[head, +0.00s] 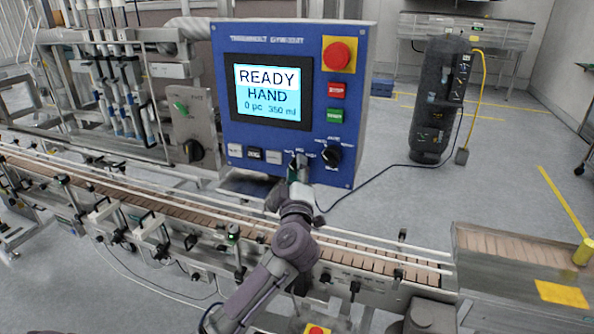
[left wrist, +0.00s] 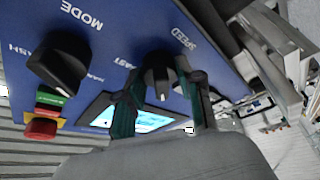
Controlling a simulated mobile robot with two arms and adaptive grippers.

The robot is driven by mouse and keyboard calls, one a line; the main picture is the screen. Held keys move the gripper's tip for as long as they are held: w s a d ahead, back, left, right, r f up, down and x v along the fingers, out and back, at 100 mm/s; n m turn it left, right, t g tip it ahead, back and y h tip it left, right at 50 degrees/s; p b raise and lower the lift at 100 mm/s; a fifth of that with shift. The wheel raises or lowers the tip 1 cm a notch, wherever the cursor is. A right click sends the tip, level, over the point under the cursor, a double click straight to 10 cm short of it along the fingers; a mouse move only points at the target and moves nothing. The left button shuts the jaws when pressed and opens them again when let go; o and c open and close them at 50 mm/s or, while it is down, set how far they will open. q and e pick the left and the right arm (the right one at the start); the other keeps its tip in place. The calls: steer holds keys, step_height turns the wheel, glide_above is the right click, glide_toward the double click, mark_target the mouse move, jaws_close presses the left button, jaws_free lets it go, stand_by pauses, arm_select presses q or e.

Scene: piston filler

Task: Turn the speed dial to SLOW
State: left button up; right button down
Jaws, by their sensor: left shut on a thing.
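The blue control panel (head: 225,80) faces me in the head view. The speed dial (left wrist: 158,80) is a black knob under the word SPEED in the left wrist view, which shows the panel turned over. My left gripper (head: 299,170) is at the panel's lower edge. In the left wrist view its two fingers (left wrist: 160,84) stand on either side of the speed dial and are shut on it. A pale pointer mark shows on the knob. The word FAST is partly readable beside it; I cannot make out SLOW. In the head view the gripper largely covers the dial.
The black mode dial (head: 332,156) sits close beside the speed dial. A row of small buttons (head: 254,154) is to the left. The screen (head: 268,91) reads READY, HAND. A red emergency button (head: 338,56) is above. A conveyor (head: 180,207) runs below the panel.

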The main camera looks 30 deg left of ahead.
arm_select(q)
steer(key=o, duration=1.1)
steer(key=shift+o, duration=0.2)
steer(key=shift+s, duration=0.1)
steer(key=v, duration=1.1)
steer(key=shift+s+d, duration=0.2)
steer(key=shift+s, duration=0.1)
steer(key=shift+f, duration=0.2)
